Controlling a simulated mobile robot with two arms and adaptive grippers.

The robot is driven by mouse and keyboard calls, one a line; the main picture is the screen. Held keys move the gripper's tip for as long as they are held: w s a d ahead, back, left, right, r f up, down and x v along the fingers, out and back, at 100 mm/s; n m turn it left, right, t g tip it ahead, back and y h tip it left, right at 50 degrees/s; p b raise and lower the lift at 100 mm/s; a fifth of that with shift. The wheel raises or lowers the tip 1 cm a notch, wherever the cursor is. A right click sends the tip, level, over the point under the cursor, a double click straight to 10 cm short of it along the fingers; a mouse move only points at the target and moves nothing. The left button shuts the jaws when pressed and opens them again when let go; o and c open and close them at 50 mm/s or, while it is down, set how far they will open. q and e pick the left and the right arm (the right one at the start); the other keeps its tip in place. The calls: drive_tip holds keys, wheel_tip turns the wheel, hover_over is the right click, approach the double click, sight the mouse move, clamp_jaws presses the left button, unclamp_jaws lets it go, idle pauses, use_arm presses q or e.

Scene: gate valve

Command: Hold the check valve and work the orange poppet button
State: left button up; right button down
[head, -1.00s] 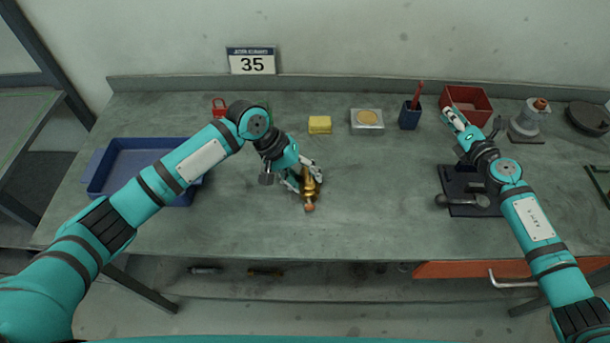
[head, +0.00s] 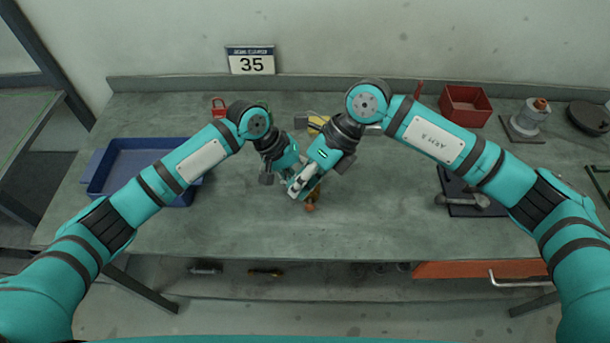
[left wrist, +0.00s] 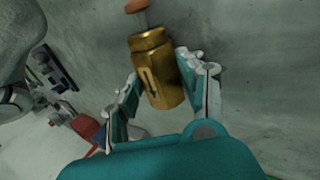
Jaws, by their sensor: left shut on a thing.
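The brass check valve (left wrist: 160,85) is between the two fingers of my left gripper (left wrist: 168,85) in the left wrist view, with its orange poppet button (left wrist: 136,6) on a thin stem at the top edge. In the head view the button (head: 310,207) points toward the front of the table, and most of the valve (head: 316,192) is hidden by my grippers. My left gripper is shut on the valve. My right gripper (head: 295,188) is right over the valve, its fingers close together. I cannot tell whether it touches the valve.
A blue tray (head: 140,152) is at the left, a red padlock (head: 219,107) at the back. A yellow sponge (head: 318,122) is partly hidden behind my right wrist. A red bin (head: 466,107) and a dark mat (head: 470,208) are at the right. The table front is clear.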

drive_tip(key=s+n+h, duration=0.2)
drive_tip(key=n+h, duration=0.1)
use_arm(q)
drive_tip(key=shift+a, duration=0.15)
use_arm(e)
drive_tip(key=n+t+h, duration=0.3)
drive_tip(key=n, duration=0.1)
hover_over(308, 225)
drive_tip(key=shift+f, duration=3.05)
drive_tip(key=shift+f, duration=0.1)
drive_tip(key=shift+f, duration=1.8)
